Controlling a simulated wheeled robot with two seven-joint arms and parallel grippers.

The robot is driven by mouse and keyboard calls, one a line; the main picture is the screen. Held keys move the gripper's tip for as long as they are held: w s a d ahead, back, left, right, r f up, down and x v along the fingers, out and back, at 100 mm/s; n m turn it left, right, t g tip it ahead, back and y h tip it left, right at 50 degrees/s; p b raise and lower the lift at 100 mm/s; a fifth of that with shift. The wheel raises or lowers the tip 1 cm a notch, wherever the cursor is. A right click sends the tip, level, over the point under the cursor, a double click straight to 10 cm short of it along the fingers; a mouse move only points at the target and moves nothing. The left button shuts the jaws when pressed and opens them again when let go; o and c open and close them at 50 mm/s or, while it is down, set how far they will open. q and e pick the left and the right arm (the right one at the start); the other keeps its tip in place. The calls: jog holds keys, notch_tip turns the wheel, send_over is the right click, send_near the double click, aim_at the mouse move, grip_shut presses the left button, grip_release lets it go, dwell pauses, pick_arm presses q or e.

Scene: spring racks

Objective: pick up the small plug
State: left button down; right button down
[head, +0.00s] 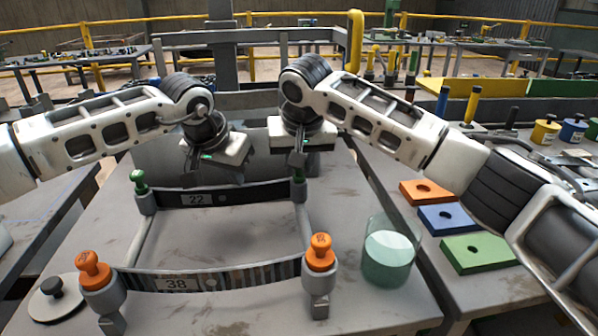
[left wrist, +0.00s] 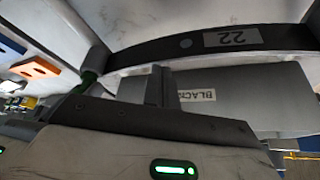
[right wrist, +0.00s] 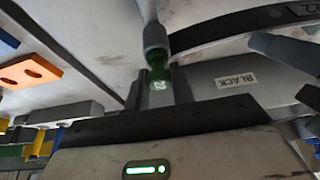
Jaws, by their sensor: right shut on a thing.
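A small green plug (head: 299,175) sits at the top of the grey back right post of the rack. My right gripper (head: 298,160) is shut on it, and the right wrist view shows the plug (right wrist: 159,78) between the fingers, against the post end (right wrist: 155,38). Another green plug (head: 138,178) stands upright on the back left post. My left gripper (head: 213,178) is above the back strip labelled 22 (head: 225,196), apart from both plugs. In the left wrist view its fingers (left wrist: 163,88) are together with nothing visible between them. Larger orange plugs (head: 92,265) (head: 319,248) stand on the front posts.
A front strip labelled 38 (head: 222,280) joins the front posts. A clear glass cup (head: 388,262) stands to the right of the rack. A round disc with a black knob (head: 55,300) lies at the left. Orange, blue and green blocks (head: 474,253) lie on the right table.

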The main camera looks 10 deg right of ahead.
pick_arm(q)
jog(key=shift+s+f, duration=0.2)
jog(key=shift+f, duration=0.2)
pick_arm(e)
jog(key=shift+r, duration=0.15)
notch_tip(320, 180, up, 10)
jog(key=shift+f, duration=0.1)
jog(key=shift+r, duration=0.65)
dwell(1.5)
notch_tip(320, 180, up, 7)
jog(key=shift+r, duration=0.2)
dwell(1.5)
dwell(0.6)
